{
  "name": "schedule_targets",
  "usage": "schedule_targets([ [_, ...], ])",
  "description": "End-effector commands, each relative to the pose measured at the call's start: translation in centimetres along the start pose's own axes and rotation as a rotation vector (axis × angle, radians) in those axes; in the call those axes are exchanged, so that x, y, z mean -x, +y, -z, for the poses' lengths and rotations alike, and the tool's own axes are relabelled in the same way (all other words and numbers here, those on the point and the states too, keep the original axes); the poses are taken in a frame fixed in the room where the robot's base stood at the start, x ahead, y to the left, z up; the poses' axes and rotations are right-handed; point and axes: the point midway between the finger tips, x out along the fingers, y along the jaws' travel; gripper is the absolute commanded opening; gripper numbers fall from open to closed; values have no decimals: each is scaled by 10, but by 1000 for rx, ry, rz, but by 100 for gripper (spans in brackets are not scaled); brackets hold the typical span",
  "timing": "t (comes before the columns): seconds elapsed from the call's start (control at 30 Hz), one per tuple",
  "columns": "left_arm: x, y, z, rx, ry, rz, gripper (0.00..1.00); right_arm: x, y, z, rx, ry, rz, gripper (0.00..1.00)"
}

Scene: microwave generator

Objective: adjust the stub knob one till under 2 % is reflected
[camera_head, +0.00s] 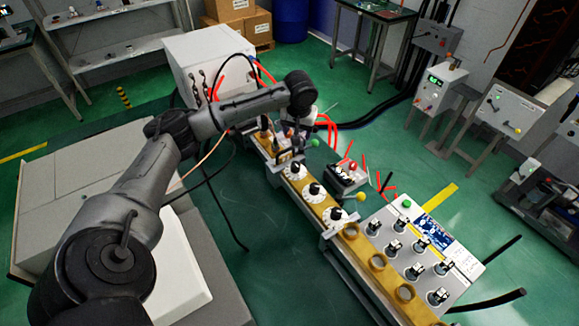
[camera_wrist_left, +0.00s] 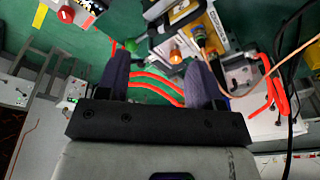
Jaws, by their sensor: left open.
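Several stub knobs, black on white round dials, stand in a row on the brass waveguide (camera_head: 266,148). Three show clearly in the head view: an upper one (camera_head: 295,171), a middle one (camera_head: 314,191) and a lower one (camera_head: 335,215). I cannot tell which is knob one. My left gripper (camera_head: 292,143) is over the upper part of the waveguide, just beyond the upper dial. In the left wrist view its two dark fingers (camera_wrist_left: 157,65) are apart, with green floor and red hoses between them and nothing held. My right gripper is not in view.
A white cabinet (camera_head: 204,58) stands behind my arm. A meter box with a green display (camera_head: 436,86) stands at the back right. Red hoses and black cables cross the floor.

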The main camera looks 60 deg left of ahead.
Motion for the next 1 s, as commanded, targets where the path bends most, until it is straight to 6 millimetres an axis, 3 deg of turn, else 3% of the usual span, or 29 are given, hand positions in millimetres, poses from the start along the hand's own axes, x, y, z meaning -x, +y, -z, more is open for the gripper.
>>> schedule_targets([
  [0.2, -3, 4, -18, 446, -171, -26, 60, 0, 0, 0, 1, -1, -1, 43],
  [0.4, -2, 4, -21, 689, -183, 3, 60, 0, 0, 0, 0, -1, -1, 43],
  [0.67, -15, 5, -23, 777, -183, 13, 60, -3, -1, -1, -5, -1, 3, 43],
  [1.0, -75, 8, -33, 775, -183, 13, 60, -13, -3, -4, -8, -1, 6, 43],
])
